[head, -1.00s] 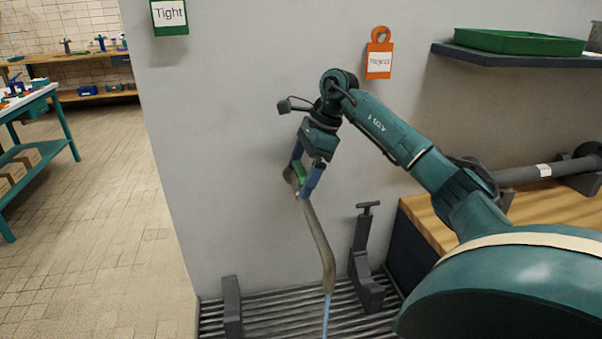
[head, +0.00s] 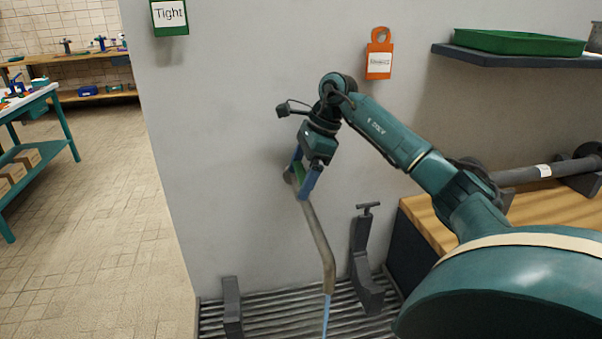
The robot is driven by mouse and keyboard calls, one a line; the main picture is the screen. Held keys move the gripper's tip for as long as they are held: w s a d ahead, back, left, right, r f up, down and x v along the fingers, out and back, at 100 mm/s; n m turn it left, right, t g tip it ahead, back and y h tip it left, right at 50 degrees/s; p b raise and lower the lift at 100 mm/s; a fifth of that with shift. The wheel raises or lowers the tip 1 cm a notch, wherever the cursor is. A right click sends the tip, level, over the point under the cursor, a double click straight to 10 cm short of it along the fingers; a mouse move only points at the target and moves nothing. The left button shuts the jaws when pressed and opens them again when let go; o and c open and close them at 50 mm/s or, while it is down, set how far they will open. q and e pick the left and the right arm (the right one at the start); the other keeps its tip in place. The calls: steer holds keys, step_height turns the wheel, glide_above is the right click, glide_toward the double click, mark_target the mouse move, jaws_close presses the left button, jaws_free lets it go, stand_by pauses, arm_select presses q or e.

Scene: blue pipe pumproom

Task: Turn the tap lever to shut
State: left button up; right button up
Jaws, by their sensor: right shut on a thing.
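The tap (head: 317,235) stands out from the grey wall, its long brownish spout slanting down to the right. A blue stream of water (head: 326,315) runs from the spout's end toward the floor grating. The tap's green lever (head: 299,171) shows at the top of the tap, partly hidden by my fingers. My right gripper (head: 302,181) has its blue fingers closed on the lever from above. My left gripper is not in view.
A slatted metal grating (head: 275,318) lies below the tap. A dark clamp-like stand (head: 364,262) is right of the spout, and a short dark post (head: 232,305) is left. A wooden bench (head: 540,208) with a pipe is at right. A shelf with a green tray (head: 520,42) is above.

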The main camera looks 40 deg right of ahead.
steer(key=m+t+h, duration=0.1)
steer(key=m, duration=0.3)
steer(key=shift+m+p, duration=0.3)
steer(key=shift+m, duration=0.1)
steer(key=m+t+h, duration=0.1)
steer(key=m+h, duration=0.1)
steer(key=m, duration=0.2)
steer(key=shift+m, duration=0.3)
steer(key=m+h+p, duration=0.1)
steer(key=m+h, duration=0.1)
steer(key=m, duration=0.3)
steer(key=shift+m+h, duration=0.6)
steer(key=shift+m, duration=1.1)
steer(key=o, duration=0.7)
